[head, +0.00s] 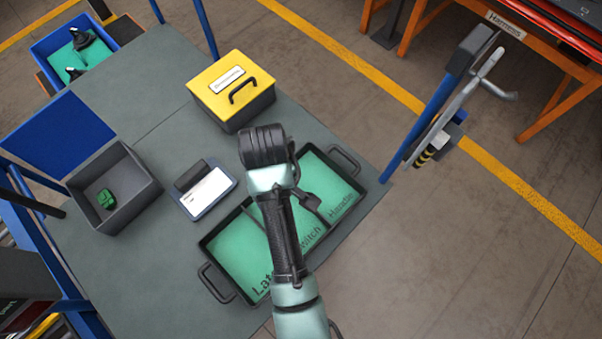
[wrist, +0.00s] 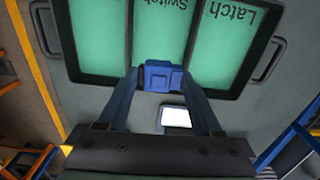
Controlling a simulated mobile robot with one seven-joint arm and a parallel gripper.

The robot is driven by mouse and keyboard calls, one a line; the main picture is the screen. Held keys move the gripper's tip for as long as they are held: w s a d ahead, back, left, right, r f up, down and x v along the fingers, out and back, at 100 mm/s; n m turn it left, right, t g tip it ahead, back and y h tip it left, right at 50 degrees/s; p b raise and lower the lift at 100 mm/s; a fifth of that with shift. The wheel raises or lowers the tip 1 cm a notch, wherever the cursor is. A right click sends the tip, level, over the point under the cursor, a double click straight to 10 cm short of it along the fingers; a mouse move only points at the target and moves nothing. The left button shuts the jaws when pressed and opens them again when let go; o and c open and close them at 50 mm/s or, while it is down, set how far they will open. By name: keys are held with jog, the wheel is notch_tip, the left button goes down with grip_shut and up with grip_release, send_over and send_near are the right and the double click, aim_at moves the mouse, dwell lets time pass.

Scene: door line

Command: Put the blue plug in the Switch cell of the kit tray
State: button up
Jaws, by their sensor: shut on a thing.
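My gripper (wrist: 162,82) is shut on the blue plug (wrist: 163,74), which sits between the fingertips in the wrist view. The kit tray (head: 214,285) is dark with green cell floors. It lies on the grey table, its labels reading Latch, Switch and a third word. In the wrist view the plug overlaps the edge of the Switch cell (wrist: 157,35), with the Latch cell (wrist: 224,50) to its right. Its height above the tray is hard to tell. In the head view my arm covers part of the tray, and the plug is hidden.
A yellow-lidded box (head: 232,85) stands behind the tray. A small device with a white panel (head: 207,190) lies left of the tray. A grey bin (head: 137,200) holds a green part (head: 106,199). A post with a metal handle (head: 440,115) stands at the table's right edge.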

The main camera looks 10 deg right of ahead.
jog(key=shift+m, duration=0.3)
jog(key=f, duration=0.1)
jog(key=s+d+f, duration=0.1)
jog(key=f, duration=0.3)
jog(key=shift+s+d+f+p, duration=0.1)
jog(key=shift+s+d+p, duration=0.05)
jog(key=shift+p, duration=0.2)
jog(key=shift+f, duration=2.5)
jog(key=shift+f, duration=0.2)
jog(key=o, duration=1.3)
jog(key=shift+o, duration=0.2)
